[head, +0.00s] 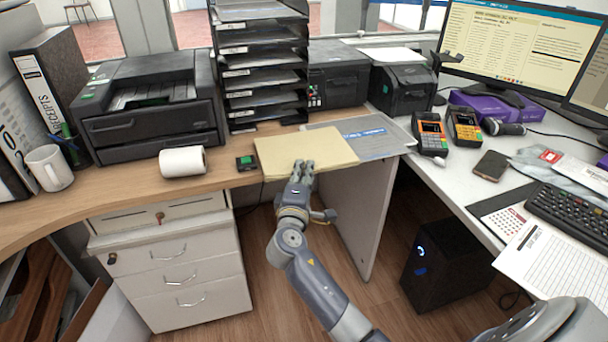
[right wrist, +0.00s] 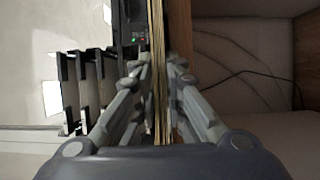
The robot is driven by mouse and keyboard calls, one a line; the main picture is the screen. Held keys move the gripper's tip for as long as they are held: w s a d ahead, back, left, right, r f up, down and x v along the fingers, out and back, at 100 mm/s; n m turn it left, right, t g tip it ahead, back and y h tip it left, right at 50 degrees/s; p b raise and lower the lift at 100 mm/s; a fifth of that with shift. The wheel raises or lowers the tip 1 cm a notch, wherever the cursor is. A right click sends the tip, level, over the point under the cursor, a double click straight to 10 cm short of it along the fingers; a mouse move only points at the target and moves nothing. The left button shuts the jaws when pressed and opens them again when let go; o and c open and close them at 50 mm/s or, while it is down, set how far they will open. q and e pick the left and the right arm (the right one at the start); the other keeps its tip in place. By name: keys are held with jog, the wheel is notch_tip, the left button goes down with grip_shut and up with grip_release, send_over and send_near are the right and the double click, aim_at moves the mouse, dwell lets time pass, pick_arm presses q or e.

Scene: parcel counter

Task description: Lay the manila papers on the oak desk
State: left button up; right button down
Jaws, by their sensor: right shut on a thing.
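The manila papers (head: 305,149) are a flat, pale yellow stack at the front edge of the oak desk (head: 225,172). In the right wrist view the manila papers (right wrist: 157,55) show edge-on as a thin layered stack between the fingers. My right gripper (head: 302,170) is shut on their near edge, and it also shows in the right wrist view (right wrist: 160,72). I cannot tell whether the stack rests on the desk or hovers just above it. My left gripper is not in view.
A grey-blue envelope (head: 372,138) lies right of the papers, partly under or behind them. A tall tray rack (head: 262,65) stands behind. Card terminals (head: 431,132) stand on the white desk at right.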

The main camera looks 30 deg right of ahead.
jog(key=c, duration=1.7)
grip_release()
jog(key=shift+f, duration=0.2)
jog(key=shift+o, duration=0.2)
jog(key=v, duration=1.1)
jog(key=s+a+f+m+g+y, duration=0.1)
jog(key=s+f+m+g+y, duration=0.2)
jog(key=f, duration=0.8)
jog(key=s+f+g+y, duration=0.2)
jog(key=s+f, duration=0.3)
jog(key=f, duration=0.5)
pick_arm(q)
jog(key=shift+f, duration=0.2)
pick_arm(e)
jog(key=s+a+f+m+g+y, duration=0.2)
jog(key=s+a+f+g+y, duration=0.1)
jog(key=s+f, duration=0.5)
jog(key=s+a+f+m+g+y, duration=0.3)
jog(key=s+f, duration=0.4)
jog(key=s, duration=0.3)
jog(key=shift+s+a+f+g+y, duration=0.2)
jog(key=shift+a+f+g+y, duration=0.1)
jog(key=shift+a+f, duration=0.1)
